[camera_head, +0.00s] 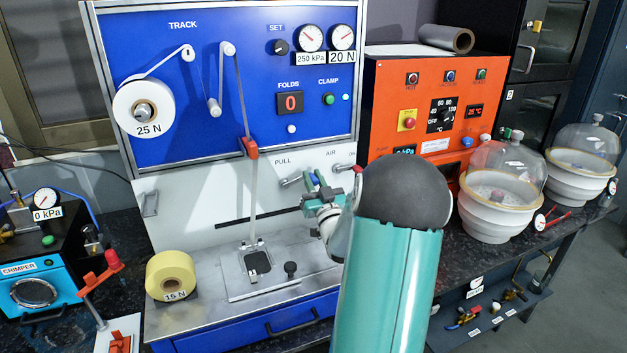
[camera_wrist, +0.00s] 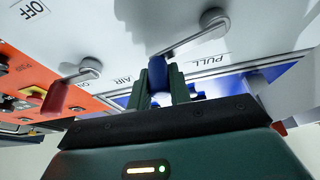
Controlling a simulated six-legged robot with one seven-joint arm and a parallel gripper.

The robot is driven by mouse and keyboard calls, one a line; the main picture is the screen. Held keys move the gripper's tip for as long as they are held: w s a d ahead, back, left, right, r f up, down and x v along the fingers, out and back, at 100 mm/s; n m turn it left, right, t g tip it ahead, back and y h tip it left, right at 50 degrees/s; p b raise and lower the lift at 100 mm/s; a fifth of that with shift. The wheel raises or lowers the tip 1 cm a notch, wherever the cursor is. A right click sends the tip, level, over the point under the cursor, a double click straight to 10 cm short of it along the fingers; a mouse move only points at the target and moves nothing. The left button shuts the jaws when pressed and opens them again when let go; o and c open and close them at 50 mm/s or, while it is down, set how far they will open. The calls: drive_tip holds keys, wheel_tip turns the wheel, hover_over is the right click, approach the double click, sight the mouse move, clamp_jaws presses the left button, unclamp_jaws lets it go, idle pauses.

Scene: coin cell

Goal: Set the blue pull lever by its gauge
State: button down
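The pull lever (camera_head: 291,181) is on the white lower panel of the blue machine, under the PULL label. In the wrist view its grey arm (camera_wrist: 195,38) runs from a round pivot down to a blue handle (camera_wrist: 157,70). My gripper (camera_wrist: 160,78) has one finger on each side of the blue handle, and both appear to touch it. The gauge labelled 20 N (camera_head: 342,37) is at the machine's top right, beside the 250 kPa gauge (camera_head: 311,38).
The red AIR lever (camera_wrist: 56,97) is close beside my gripper; it also shows in the head view (camera_head: 352,168). An orange control box (camera_head: 395,95) stands to the right. A yellow 15 N roll (camera_head: 171,275) and a metal plate (camera_head: 285,283) are below.

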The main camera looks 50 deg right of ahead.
drive_tip(key=shift+w+a+r+n+t+y, duration=0.15)
drive_tip(key=shift+r+n+y, duration=0.15)
drive_tip(key=shift+n, duration=0.25)
drive_tip(key=shift+a+r+n+t+y, duration=0.1)
drive_tip(key=shift+r+n+t+y, duration=0.05)
drive_tip(key=shift+n+y, duration=0.35)
drive_tip(key=shift+d, duration=0.1)
drive_tip(key=c, duration=1.3)
unclamp_jaws()
drive_tip(key=v, duration=1.4)
drive_tip(key=shift+w, duration=0.1)
